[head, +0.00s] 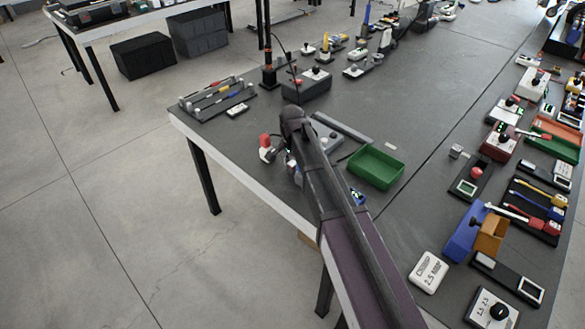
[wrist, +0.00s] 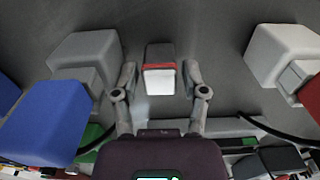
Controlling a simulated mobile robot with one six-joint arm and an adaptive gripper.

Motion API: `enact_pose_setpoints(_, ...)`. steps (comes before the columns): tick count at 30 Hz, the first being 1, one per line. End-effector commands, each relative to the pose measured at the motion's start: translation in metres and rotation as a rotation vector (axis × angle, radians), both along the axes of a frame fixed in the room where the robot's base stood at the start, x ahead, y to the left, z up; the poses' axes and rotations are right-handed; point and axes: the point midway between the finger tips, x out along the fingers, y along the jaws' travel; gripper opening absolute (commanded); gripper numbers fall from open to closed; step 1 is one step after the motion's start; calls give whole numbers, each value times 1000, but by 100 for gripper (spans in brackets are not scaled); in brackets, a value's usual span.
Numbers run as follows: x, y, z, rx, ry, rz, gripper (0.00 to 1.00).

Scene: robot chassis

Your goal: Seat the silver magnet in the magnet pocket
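In the wrist view my gripper (wrist: 160,72) has its two fingers apart, one on each side of a small block (wrist: 160,54). The block has a grey top, a red band and a pale front face. A gap shows between it and each finger. I cannot tell for sure whether this is the silver magnet. In the head view my arm reaches over the table's near left part and mostly hides the gripper. A small silver cube (head: 456,151) stands on the table right of the green tray. The magnet pocket cannot be made out with certainty.
A blue and grey block (wrist: 50,118) lies left of my gripper, and a pale block (wrist: 281,54) with dark cable lies right. In the head view, a red-and-white piece (head: 265,147) stands left of my arm and a green tray (head: 375,166) right. Several fixtures crowd the right side.

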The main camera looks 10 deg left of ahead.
Motion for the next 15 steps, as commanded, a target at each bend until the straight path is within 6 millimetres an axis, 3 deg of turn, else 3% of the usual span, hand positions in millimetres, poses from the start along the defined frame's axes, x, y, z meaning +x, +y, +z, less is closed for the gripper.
enact_pose_setpoints(1, 0, 0, 0, 0, 0, 0, 39)
enact_pose_setpoints(5, 0, 0, 0, 0, 0, 0, 1)
enact_pose_setpoints(15, 0, 0, 0, 0, 0, 0, 0)
